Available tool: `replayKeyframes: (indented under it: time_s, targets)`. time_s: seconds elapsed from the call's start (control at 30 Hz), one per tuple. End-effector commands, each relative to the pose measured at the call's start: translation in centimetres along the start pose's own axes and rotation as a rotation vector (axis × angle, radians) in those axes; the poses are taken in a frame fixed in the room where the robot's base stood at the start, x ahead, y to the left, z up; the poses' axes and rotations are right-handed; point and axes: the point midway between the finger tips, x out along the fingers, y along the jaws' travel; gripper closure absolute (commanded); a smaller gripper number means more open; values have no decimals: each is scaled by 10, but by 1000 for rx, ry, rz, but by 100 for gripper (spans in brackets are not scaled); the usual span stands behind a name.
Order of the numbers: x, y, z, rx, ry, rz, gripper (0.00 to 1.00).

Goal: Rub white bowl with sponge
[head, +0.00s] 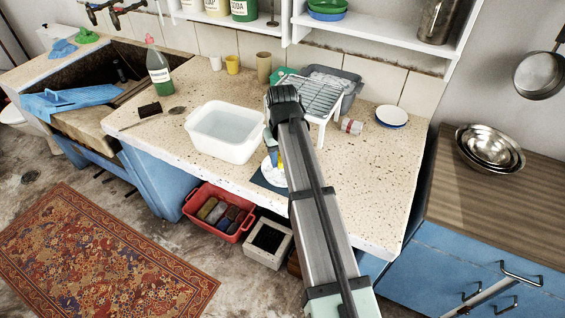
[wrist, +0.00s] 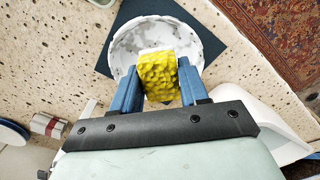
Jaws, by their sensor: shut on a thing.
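The white bowl (wrist: 125,45), with grey smudges on its inside, sits on a dark blue mat (wrist: 190,12) in the wrist view. My gripper (wrist: 158,68) is shut on a yellow sponge (wrist: 160,80), with a pale upper edge, between its blue fingers. The sponge is over the inside of the bowl; I cannot tell whether it touches. In the head view my arm hides most of the bowl (head: 267,169) and the gripper; part of the mat (head: 266,184) shows.
A white tub of water (head: 222,148) stands left of the bowl. A white wire rack (head: 318,97) stands behind my arm. A green bottle (head: 158,68) is farther left. The right front counter is clear.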

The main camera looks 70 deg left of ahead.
Motion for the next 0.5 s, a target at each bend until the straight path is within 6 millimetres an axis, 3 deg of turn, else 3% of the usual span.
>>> replayKeyframes:
  time_s: [0.3, 0.5]
  targets:
    - [-27, 0, 0, 0, 1, 0, 85]
    - [-30, 0, 0, 0, 0, 0, 85]
